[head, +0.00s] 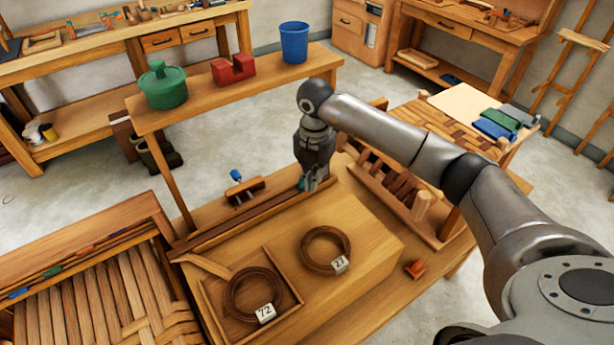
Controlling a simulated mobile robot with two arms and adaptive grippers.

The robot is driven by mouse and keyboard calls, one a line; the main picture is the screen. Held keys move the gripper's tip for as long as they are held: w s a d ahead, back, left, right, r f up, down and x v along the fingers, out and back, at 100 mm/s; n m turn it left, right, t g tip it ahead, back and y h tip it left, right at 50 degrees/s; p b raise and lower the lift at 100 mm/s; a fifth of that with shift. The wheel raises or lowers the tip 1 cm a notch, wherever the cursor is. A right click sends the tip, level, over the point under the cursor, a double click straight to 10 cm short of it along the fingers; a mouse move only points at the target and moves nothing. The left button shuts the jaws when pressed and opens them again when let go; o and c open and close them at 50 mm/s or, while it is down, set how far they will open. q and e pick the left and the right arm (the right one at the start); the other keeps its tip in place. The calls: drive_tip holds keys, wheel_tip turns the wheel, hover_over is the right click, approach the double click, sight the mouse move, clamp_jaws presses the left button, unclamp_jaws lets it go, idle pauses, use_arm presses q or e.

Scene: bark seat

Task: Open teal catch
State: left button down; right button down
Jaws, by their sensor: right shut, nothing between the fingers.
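The teal catch (301,184) shows as a small teal piece at the right end of a long dark wooden strip (235,225) on the workbench. My right gripper (313,184) points down right beside it and hides part of it. Its fingers are shut with nothing between them. I cannot tell whether the fingertips touch the catch, or whether the catch is open. My left gripper is not in view.
Two coils with number tags, one in a tray (206,306) and one (326,250) on the bench, lie in front. A slotted wooden rack (385,190) stands close to the right. A raised shelf (215,97) behind holds a green pot (163,88), a red block (233,70) and a blue cup (294,43).

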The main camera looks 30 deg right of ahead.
drive_tip(key=shift+f, duration=0.1)
drive_tip(key=shift+f+b, duration=0.75)
drive_tip(key=shift+f, duration=0.3)
drive_tip(key=shift+w, duration=0.15)
drive_tip(key=shift+w+a+b, duration=0.15)
drive_tip(key=shift+w+b, duration=0.35)
drive_tip(key=shift+w, duration=0.35)
drive_tip(key=shift+w+a+b, duration=0.15)
drive_tip(key=shift+w+b, duration=0.3)
drive_tip(key=shift+w, duration=0.35)
drive_tip(key=shift+r, duration=0.15)
wheel_tip(320, 180, up, 8)
drive_tip(key=s+p, duration=0.1)
drive_tip(key=p, duration=0.5)
drive_tip(key=shift+s+d, duration=0.15)
drive_tip(key=shift+s, duration=0.15)
